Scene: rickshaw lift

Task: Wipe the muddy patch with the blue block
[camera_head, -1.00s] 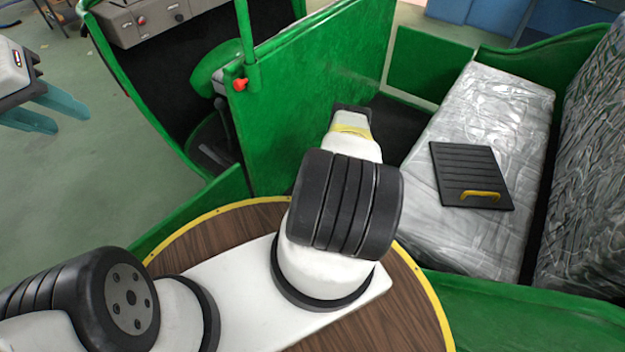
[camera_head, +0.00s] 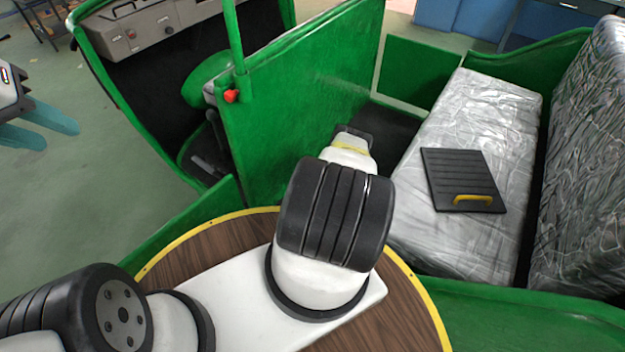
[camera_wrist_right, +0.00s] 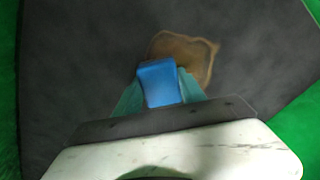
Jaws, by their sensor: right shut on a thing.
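The blue block (camera_wrist_right: 160,83) is held between the teal fingers of my right gripper (camera_wrist_right: 161,92) in the right wrist view.
The green rickshaw partition (camera_head: 300,100) stands beside my right arm. A plastic-covered seat (camera_head: 490,110) on the right carries a black ribbed board (camera_head: 462,170) with a yellow handle. Green walls border the dark floor (camera_wrist_right: 80,60) in the wrist view.

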